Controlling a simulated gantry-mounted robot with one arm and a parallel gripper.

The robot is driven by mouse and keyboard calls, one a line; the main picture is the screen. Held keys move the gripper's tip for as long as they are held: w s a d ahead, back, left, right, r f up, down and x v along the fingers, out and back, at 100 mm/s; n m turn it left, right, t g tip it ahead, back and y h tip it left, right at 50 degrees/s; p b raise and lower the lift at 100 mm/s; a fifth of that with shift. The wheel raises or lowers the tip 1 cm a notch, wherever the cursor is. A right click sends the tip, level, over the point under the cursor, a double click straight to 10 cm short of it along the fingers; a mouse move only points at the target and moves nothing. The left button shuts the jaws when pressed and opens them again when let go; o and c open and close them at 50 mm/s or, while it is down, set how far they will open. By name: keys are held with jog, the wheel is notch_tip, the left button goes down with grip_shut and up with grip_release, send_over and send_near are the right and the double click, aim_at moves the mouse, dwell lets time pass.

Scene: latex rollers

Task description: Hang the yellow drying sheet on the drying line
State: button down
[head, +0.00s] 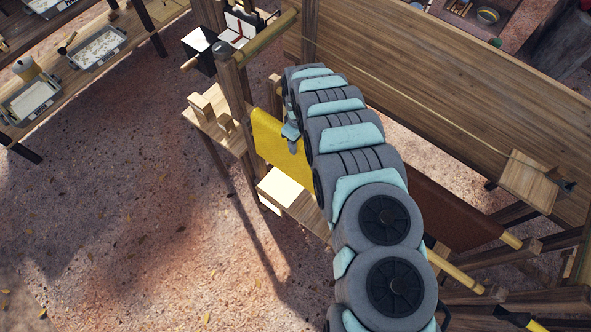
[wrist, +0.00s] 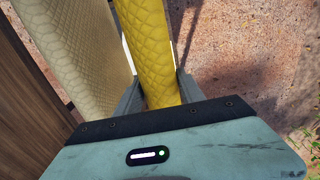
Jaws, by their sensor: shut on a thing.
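The yellow drying sheet (head: 273,150) hangs in front of a wooden post in the head view, partly hidden by my arm. In the wrist view the quilted yellow sheet (wrist: 146,35) runs between my two fingers. My gripper (wrist: 156,92) is shut on it. In the head view my gripper (head: 292,136) is at the sheet's upper part, mostly covered by my arm. A thin cord (head: 430,112), which looks like the drying line, runs slantwise past the wooden wall. Whether the sheet touches any line or pole is hidden.
A cream quilted sheet (wrist: 75,45) hangs close left of the yellow one. A brown sheet (head: 450,210) hangs at right. Wooden posts (head: 232,85) and a round pole (head: 268,38) stand near my gripper. A plank wall (head: 460,75) lies behind. Open ground (head: 120,200) is at left.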

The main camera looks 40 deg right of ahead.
notch_tip(320, 180, up, 3)
jog(key=shift+w+d+f+p, duration=0.1)
jog(key=shift+w+p, duration=0.05)
jog(key=shift+p, duration=0.3)
notch_tip(320, 180, up, 11)
jog(key=shift+f, duration=0.15)
dwell(0.5)
